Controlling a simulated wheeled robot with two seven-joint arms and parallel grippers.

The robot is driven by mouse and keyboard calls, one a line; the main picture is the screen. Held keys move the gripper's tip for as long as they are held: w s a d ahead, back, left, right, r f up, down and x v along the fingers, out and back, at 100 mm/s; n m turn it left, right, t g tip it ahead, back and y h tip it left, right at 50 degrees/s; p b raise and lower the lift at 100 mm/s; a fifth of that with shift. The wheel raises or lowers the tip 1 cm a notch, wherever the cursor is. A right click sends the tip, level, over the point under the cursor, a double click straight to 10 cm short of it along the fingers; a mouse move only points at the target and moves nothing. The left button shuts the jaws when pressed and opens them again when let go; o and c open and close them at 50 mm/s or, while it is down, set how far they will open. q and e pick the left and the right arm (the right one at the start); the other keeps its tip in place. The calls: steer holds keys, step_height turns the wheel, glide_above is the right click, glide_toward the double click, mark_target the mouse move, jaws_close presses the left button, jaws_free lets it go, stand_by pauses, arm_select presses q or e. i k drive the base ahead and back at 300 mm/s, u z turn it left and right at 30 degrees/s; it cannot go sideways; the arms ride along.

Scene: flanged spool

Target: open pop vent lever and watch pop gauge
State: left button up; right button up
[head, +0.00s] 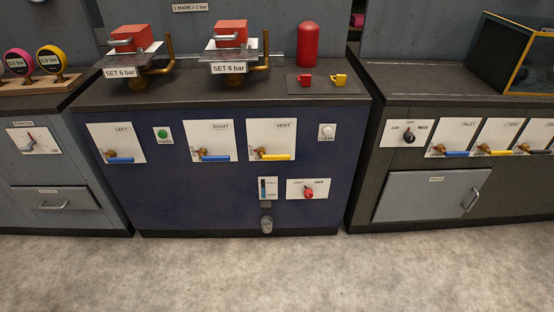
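On the blue middle cabinet a white plate marked VENT carries a yellow lever (278,157) on a brass valve. The lever lies about level, pointing right. Plates marked LEFT and RIGHT beside it carry blue levers (119,160) (216,158), also about level. No dial gauge is clearly visible above this cabinet; the upper wall is cut off by the frame. Another plate that seems to read VENT, with a yellow lever (500,153), is on the right cabinet. Which one the task calls pop cannot be read. Neither of my grippers is in view.
Two red blocks (134,38) (230,33) sit on fixtures labelled SET 6 bar on the middle worktop. A red cylinder (307,44) and small red and yellow pieces (339,80) stand at its right. A red knob (308,192) is below. The floor (270,275) in front is clear.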

mark_target(261, 151)
steer(key=k, duration=0.7)
steer(key=u, duration=0.65)
steer(key=i, duration=1.7)
steer(key=z, duration=0.7)
